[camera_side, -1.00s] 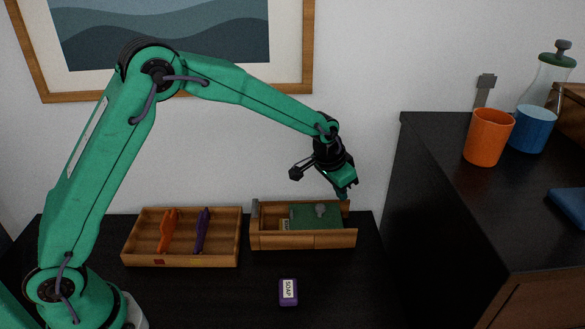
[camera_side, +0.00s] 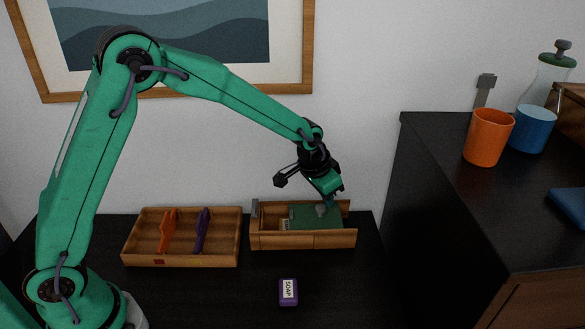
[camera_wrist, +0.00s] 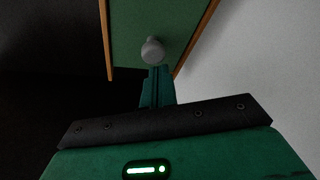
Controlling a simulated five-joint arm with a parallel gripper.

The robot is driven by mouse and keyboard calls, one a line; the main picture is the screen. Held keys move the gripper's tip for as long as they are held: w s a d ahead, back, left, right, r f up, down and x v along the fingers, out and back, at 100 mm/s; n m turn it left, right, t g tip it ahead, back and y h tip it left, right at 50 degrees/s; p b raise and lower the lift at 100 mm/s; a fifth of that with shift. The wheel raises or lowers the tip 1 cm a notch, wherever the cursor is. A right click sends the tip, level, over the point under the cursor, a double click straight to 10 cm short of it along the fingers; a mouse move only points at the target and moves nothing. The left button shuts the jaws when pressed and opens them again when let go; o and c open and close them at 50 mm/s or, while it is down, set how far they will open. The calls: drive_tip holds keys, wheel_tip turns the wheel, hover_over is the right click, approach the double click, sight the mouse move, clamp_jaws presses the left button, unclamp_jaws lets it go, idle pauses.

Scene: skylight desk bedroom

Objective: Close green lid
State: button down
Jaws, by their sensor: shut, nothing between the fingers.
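The green lid (camera_side: 302,214) lies over much of the wooden box (camera_side: 302,241), with an opening beside it toward the box's left. It has a grey knob (camera_side: 321,210) near its right side. In the wrist view the lid (camera_wrist: 130,25) fills the top, and its knob (camera_wrist: 152,50) is just beyond my fingertips. My gripper (camera_side: 331,203) is shut and empty, its tip low beside the knob at the right; it also shows in the wrist view (camera_wrist: 158,72). Whether the tip touches the knob I cannot tell.
A wooden tray (camera_side: 181,261) with an orange item (camera_side: 167,231) and a purple item (camera_side: 202,231) stands left of the box. A purple soap block (camera_side: 288,291) lies in front. A dark cabinet (camera_side: 455,190) with cups stands right. The wall is close behind.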

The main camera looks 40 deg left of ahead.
sight(309, 208)
drive_tip(key=s+a, duration=0.4)
drive_tip(key=shift+s+a, duration=0.75)
drive_tip(key=shift+s, duration=0.05)
drive_tip(key=shift+w, duration=0.1)
drive_tip(key=shift+w+d+r, duration=0.1)
drive_tip(key=shift+w+d, duration=0.1)
drive_tip(key=shift+w, duration=0.4)
drive_tip(key=shift+w+d+r, duration=0.15)
drive_tip(key=shift+w+d, duration=0.05)
drive_tip(key=shift+w, duration=0.35)
drive_tip(key=shift+w+d+r, duration=0.1)
drive_tip(key=shift+w+d, duration=0.1)
drive_tip(key=shift+w, duration=0.4)
drive_tip(key=shift+w+r, duration=0.15)
drive_tip(key=shift+r, duration=0.1)
drive_tip(key=v, duration=0.9)
drive_tip(key=shift+r, duration=0.25)
drive_tip(key=shift+a, duration=0.2)
